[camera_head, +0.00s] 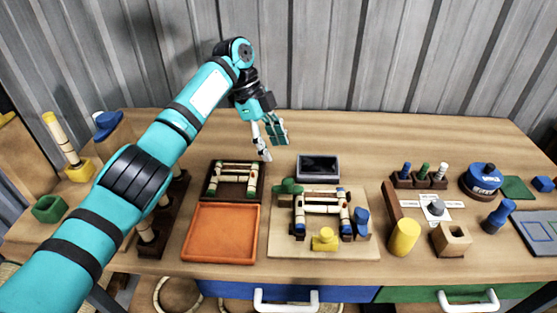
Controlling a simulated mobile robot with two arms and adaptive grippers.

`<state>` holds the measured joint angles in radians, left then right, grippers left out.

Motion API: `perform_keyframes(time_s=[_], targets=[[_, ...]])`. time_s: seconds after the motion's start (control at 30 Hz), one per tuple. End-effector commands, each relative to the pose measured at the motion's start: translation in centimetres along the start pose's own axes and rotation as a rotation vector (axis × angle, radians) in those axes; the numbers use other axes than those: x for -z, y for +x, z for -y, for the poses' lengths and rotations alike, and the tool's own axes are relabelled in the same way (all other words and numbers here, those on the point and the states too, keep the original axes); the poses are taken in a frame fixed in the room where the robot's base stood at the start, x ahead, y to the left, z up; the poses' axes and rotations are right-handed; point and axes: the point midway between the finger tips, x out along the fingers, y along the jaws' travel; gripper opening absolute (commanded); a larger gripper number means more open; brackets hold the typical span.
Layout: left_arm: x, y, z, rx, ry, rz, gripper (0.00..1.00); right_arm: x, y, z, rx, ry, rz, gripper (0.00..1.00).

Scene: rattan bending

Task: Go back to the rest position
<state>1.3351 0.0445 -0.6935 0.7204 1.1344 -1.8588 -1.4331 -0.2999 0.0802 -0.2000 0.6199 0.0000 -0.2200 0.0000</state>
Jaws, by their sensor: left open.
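My left arm comes in from the lower left and reaches over the left half of the wooden table (300,125). My left gripper (270,150) is open and empty, with its fingers pointing down. It hangs over the back of the table, behind and slightly right of a dark tray (206,190) holding a rattan frame. Its height above the table is hard to tell. My right gripper does not show in the head view.
An orange tray (221,233) lies at the front. A board (285,247) carries another rattan frame, with a dark screen (319,167) behind it. Pegs, a yellow cylinder (404,237) and a blue round container (483,179) stand at right. The table's back strip is mostly clear.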

Motion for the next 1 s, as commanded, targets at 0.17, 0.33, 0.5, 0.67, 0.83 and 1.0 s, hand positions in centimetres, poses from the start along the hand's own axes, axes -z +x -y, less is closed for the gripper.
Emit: perform_keyframes(time_s=[0.17, 0.33, 0.5, 0.67, 0.83, 1.0], targets=[[0.0, -1.1, 0.0, 0.0, 0.0, 0.0, 0.52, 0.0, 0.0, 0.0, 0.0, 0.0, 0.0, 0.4], [0.0, -1.2, 0.0, 0.0, 0.001, 0.0, 0.52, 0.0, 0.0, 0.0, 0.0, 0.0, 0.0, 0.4], [0.1, -1.5, 0.0, 0.0, 0.001, 0.0, 0.52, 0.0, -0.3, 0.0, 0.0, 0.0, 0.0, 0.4], [1.1, -3.9, 0.0, 0.0, 0.001, 0.0, 0.52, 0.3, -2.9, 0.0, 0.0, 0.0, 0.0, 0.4], [2.3, -6.6, 0.0, 0.0, 0.001, -0.001, 0.52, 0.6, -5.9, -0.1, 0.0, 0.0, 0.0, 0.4], [3.0, -8.5, 0.0, 0.0, 0.001, -0.001, 0.52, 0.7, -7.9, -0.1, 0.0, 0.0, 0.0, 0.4]])
